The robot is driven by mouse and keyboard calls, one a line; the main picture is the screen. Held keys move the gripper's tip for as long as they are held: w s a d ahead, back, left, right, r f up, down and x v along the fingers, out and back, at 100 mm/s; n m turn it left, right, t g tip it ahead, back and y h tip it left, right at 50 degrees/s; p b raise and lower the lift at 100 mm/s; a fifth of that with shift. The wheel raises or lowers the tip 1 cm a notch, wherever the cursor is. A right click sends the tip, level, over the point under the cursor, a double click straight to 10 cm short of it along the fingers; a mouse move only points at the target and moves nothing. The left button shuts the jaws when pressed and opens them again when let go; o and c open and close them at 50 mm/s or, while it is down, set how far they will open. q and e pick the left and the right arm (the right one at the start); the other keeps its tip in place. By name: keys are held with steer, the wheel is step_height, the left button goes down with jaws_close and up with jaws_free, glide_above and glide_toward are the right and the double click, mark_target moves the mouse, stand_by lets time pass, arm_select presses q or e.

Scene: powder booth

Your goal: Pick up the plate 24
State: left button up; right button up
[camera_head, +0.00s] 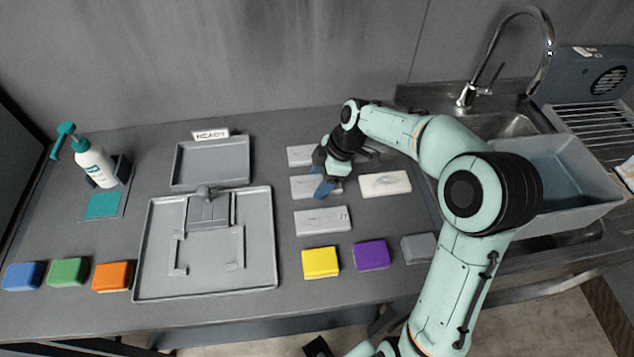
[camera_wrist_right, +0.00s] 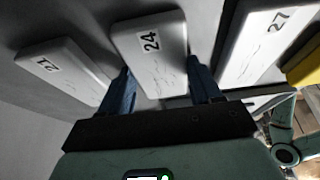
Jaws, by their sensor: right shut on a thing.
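The plate marked 24 (camera_wrist_right: 160,68) is a pale rectangular block between the two blue fingers of my right gripper (camera_wrist_right: 157,88) in the right wrist view. The arm and fingers hide part of the plate there. I cannot tell whether the plate is clear of the counter.
Plate 21 (camera_wrist_right: 62,72) and plate 27 (camera_wrist_right: 262,45) lie close on either side. Another pale plate (camera_head: 385,184) lies to the right. Yellow (camera_head: 320,262) and purple (camera_head: 371,254) blocks sit nearer the front.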

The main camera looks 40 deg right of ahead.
steer(key=shift+r, duration=0.2)
arm_select(q)
steer(key=r+p, duration=0.1)
steer(key=w+r+p, duration=0.1)
steer(key=r, duration=0.1)
steer(key=shift+w+r+p, duration=0.15)
steer(key=shift+w+p, duration=0.2)
steer(key=shift+p, duration=0.05)
arm_select(e)
step_height(320, 180, up, 20)
steer(key=shift+f, duration=0.15)
steer(key=shift+a+f, duration=0.1)
